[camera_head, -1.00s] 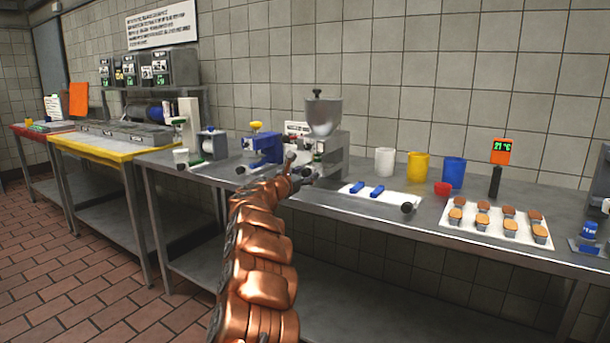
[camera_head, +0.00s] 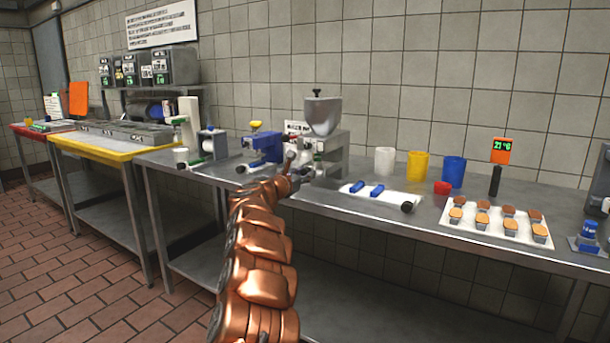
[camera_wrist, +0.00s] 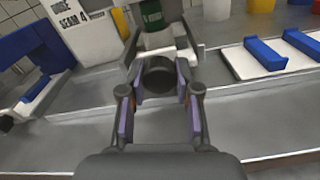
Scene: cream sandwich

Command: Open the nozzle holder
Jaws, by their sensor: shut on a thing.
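The filling machine with a grey funnel hopper (camera_head: 322,115) stands on the steel counter, right in front of my arm. A dark round handle (camera_wrist: 158,74) sticks out below its green-marked part (camera_wrist: 152,14) in the wrist view; it appears to be the nozzle holder's handle. My gripper (camera_wrist: 158,96) has its two fingers on either side of this handle and is shut on it. In the head view my gripper (camera_head: 294,178) is at the machine's front, and my copper arm hides part of the machine. The nozzle itself is not clear.
A white tray (camera_head: 390,201) with two blue pieces (camera_wrist: 265,54) lies to the right. White, yellow and blue cups (camera_head: 453,170) stand behind it. A blue device (camera_head: 264,147) stands close on the left. The counter front (camera_wrist: 110,137) under my gripper is clear.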

